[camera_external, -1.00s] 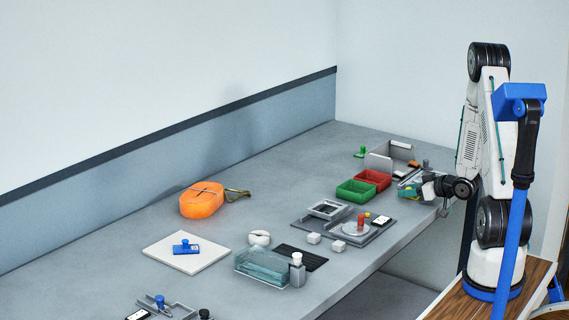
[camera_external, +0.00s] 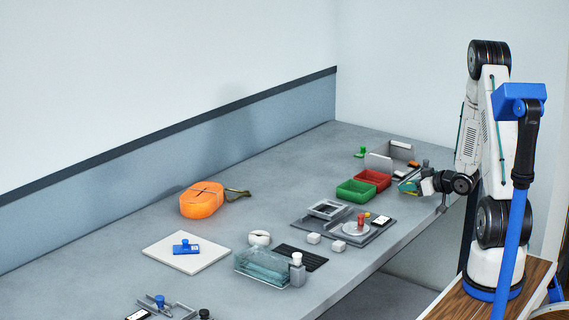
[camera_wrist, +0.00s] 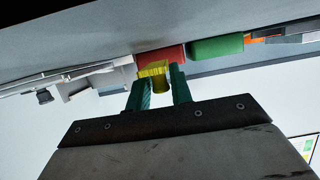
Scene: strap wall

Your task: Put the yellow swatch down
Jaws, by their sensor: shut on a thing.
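The yellow swatch (camera_wrist: 153,71) shows in the wrist view between the two green fingers of my gripper (camera_wrist: 158,88). My gripper is shut on it. In the external view my gripper (camera_external: 409,187) is low over the right end of the grey table, just right of the red tray (camera_external: 374,178). The swatch is too small there to make out clearly. I cannot tell whether it touches the table.
A green tray (camera_external: 356,191) stands beside the red one. A grey upright holder (camera_external: 380,160) stands behind my gripper, with small items near it. A dark grey fixture (camera_external: 372,234) lies nearer the middle. Bare table lies left of the trays.

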